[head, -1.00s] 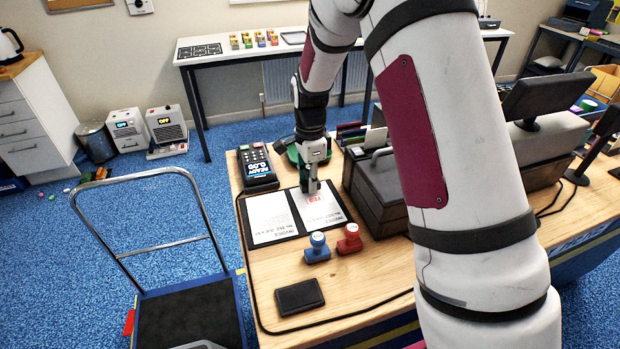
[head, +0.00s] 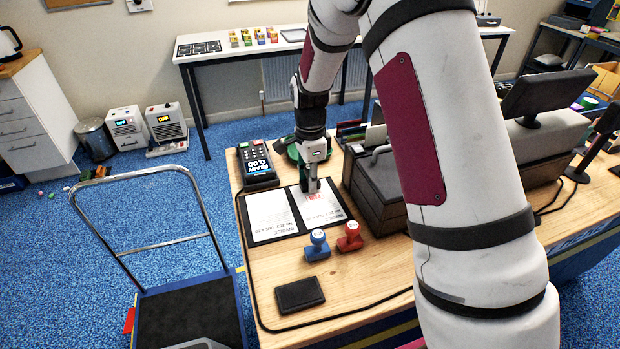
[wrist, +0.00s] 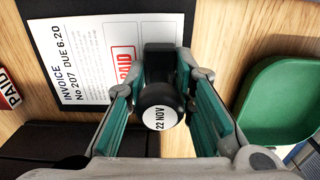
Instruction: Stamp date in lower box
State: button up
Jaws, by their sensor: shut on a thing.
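My gripper (head: 309,187) is shut on a dark date stamp (wrist: 158,97), whose round white cap reads "22 NOV" in the wrist view. It is over the far end of the right-hand invoice (head: 322,210). In the wrist view this invoice (wrist: 80,55) reads "No 207 DUE 6.20" and bears a red outlined box (wrist: 123,50) with "PAID" in it. I cannot tell whether the stamp's foot touches the paper. A second invoice (head: 270,216) lies to the left.
A blue stamp (head: 318,246), a red stamp (head: 350,238) and a black pad (head: 299,294) are nearer on the desk. A card reader (head: 257,165) stands beyond the left invoice. A green tray (wrist: 285,105) and a dark box (head: 378,190) are close to the gripper.

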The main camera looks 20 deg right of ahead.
jog(key=shift+r+p, duration=1.05)
jog(key=shift+r, duration=2.45)
